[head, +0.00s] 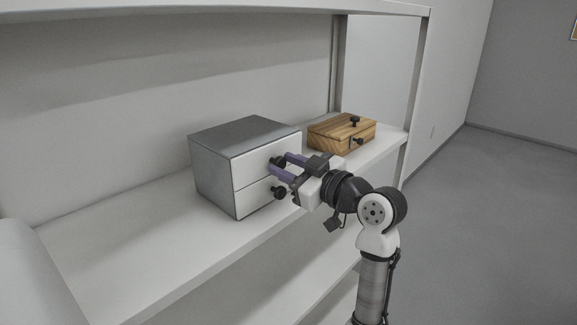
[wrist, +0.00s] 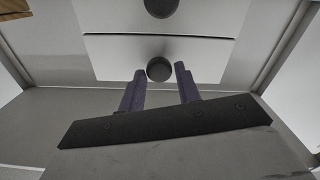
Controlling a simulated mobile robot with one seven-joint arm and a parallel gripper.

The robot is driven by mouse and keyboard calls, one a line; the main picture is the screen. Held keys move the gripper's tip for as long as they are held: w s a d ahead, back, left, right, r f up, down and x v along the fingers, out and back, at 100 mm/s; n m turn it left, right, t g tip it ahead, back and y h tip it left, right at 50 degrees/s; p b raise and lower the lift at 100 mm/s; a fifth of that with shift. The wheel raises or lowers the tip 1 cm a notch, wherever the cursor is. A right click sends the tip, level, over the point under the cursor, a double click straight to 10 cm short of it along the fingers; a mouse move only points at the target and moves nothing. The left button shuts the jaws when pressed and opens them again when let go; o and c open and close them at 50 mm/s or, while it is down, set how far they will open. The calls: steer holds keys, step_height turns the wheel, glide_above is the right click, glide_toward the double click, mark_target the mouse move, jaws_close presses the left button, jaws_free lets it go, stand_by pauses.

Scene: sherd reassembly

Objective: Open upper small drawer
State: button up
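A grey box with two white-fronted small drawers stands on the shelf. The upper drawer (head: 262,160) and the lower drawer (head: 254,196) both look shut, each with a round black knob. My gripper (head: 281,166) is at the upper drawer's front, its purple fingers by the upper knob (head: 277,162). The wrist view looks upside down. There my gripper (wrist: 159,70) is open, with one fingertip on each side of the upper knob (wrist: 159,68) and a small gap at each side. The lower knob (wrist: 160,5) shows at the top edge.
A wooden box (head: 335,135) with black knobs stands on the shelf to the right, close behind my gripper. The white shelf (head: 130,235) is clear left of the drawer box. An upper shelf board (head: 220,10) runs overhead, and a post (head: 418,90) stands at the right.

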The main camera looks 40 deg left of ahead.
jaws_close()
steer(key=d+b, duration=0.2)
steer(key=d, duration=0.8)
steer(key=shift+s+d+b, duration=0.3)
steer(key=shift+s+d, duration=0.05)
steer(key=shift+s, duration=0.05)
steer(key=shift+o, duration=2.2)
jaws_free()
steer(key=s+d+b, duration=0.1)
steer(key=d+b, duration=0.1)
steer(key=d, duration=1.1)
steer(key=shift+d+b, duration=0.35)
steer(key=shift+d, duration=0.05)
steer(key=shift+d, duration=0.1)
